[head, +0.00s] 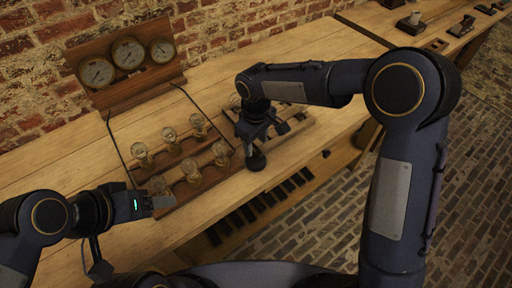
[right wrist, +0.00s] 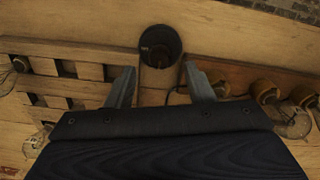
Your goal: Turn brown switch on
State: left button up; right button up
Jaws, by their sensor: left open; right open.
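No switch is clearly brown in these views, so I cannot tell which part is the brown switch. In the head view my right gripper (head: 257,138) is over the bench beside a slatted wooden frame (head: 295,130), hiding part of it. In the right wrist view my right gripper (right wrist: 160,84) is open, its fingers apart. A dark round knob-like part (right wrist: 160,44) shows just beyond and between the fingertips; I cannot tell whether they touch it. My left gripper (head: 160,202) is at the front left, near the jar board, and its gap is hard to see.
Several glass jars (head: 170,137) stand on a wooden board. A panel with three dials (head: 128,52) stands behind. The wooden bench (head: 60,165) is clear at the left. Its front edge runs below the jars. More devices (head: 462,27) sit at the far right.

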aim_at(256, 152)
jog(key=shift+f, duration=1.85)
jog(key=c, duration=1)
